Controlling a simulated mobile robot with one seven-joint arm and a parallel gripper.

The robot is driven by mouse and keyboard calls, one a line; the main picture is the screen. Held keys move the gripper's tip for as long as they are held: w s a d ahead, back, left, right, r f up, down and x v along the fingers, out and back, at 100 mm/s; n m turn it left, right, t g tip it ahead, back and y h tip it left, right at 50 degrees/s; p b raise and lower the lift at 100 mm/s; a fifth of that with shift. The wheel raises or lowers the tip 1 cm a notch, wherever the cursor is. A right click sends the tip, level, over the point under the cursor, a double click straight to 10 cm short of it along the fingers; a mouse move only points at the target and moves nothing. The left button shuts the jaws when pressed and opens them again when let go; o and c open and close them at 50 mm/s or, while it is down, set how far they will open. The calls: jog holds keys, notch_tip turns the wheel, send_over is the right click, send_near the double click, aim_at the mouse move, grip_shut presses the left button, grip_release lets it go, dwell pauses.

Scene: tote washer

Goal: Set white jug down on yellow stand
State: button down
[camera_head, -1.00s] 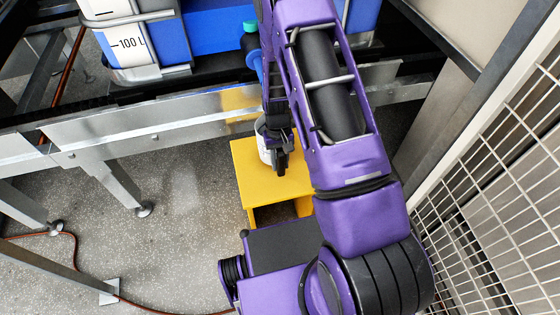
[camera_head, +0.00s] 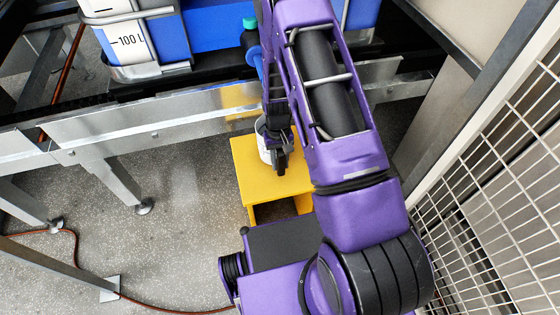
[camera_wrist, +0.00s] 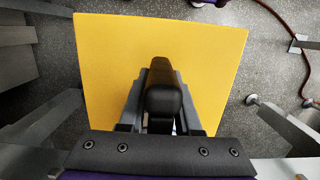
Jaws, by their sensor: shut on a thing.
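The yellow stand (camera_head: 262,185) is on the floor in front of the metal rail, its flat top facing up. Its top also fills the middle of the wrist view (camera_wrist: 215,75). The white jug (camera_head: 263,148) is at the back of the stand's top, mostly hidden behind my gripper and arm. My gripper (camera_head: 281,160) is shut on the jug and is over the stand. In the wrist view, my gripper (camera_wrist: 163,100) covers nearly all of the jug. I cannot tell whether the jug's base touches the stand.
A metal rail (camera_head: 130,115) runs behind the stand, with a blue tank (camera_head: 215,30) and a blue tap with a green cap (camera_head: 250,28) above it. A wire mesh fence (camera_head: 500,180) stands at right. Open floor (camera_head: 180,210) lies left of the stand, with an orange hose (camera_head: 140,300).

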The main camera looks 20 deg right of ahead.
jog(key=shift+f, duration=0.1)
jog(key=c, duration=0.5)
grip_release()
jog(key=o, duration=0.5)
jog(key=shift+w+r+p, duration=0.25)
jog(key=shift+r+p, duration=0.6)
jog(key=shift+r, duration=0.65)
jog(key=shift+w+r+p, duration=0.2)
jog(key=shift+r+p, duration=0.6)
jog(key=shift+r, duration=0.7)
jog(key=shift+w+r+p, duration=0.25)
jog(key=shift+r+p, duration=0.6)
jog(key=shift+r, duration=0.65)
